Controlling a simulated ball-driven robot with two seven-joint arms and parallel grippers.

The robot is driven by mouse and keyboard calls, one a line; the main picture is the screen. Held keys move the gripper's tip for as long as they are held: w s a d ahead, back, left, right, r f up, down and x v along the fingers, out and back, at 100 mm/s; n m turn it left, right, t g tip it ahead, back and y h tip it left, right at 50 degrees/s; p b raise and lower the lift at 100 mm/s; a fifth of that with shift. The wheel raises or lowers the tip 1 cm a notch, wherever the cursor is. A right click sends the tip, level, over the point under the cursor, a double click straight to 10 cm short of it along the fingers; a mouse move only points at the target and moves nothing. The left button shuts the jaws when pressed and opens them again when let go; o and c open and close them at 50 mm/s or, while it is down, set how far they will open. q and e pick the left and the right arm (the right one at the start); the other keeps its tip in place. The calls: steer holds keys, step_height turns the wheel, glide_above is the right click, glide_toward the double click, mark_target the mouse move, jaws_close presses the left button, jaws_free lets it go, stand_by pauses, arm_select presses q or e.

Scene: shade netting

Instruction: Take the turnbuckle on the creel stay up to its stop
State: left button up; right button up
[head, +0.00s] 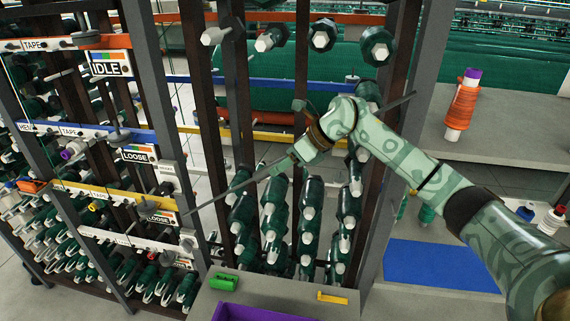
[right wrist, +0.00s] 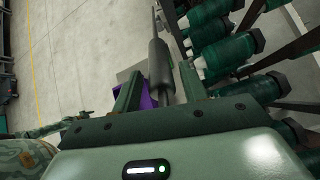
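The creel stay is a thin dark rod (head: 228,190) slanting up to the right across the creel front. The turnbuckle (right wrist: 157,68), a dark grey cylinder on the rod, shows in the right wrist view just beyond my fingers; in the head view my gripper and arm hide it. My right gripper (head: 286,162) is at the stay. In the right wrist view its fingers (right wrist: 159,88) stand apart on either side of the rod, with a gap visible; I see no clear grip. The stop cannot be made out.
Bobbins on the creel (head: 308,213) stand close behind the stay. Dark uprights (head: 240,90) flank it. A grey bench below holds a purple bin (head: 255,312), a green block (head: 223,282) and a yellow piece (head: 332,297). Signs (head: 160,216) reading IDLE and LOOSE hang left.

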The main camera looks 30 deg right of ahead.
steer(key=shift+r, duration=0.1)
steer(key=shift+s+d+r, duration=0.2)
steer(key=shift+d+r, duration=0.1)
steer(key=shift+f+p+v, duration=0.2)
steer(key=shift+p+v, duration=0.8)
steer(key=shift+v, duration=1.05)
steer(key=shift+o, duration=0.2)
steer(key=shift+s+d, duration=0.1)
steer(key=shift+s, duration=0.05)
steer(key=o, duration=0.5)
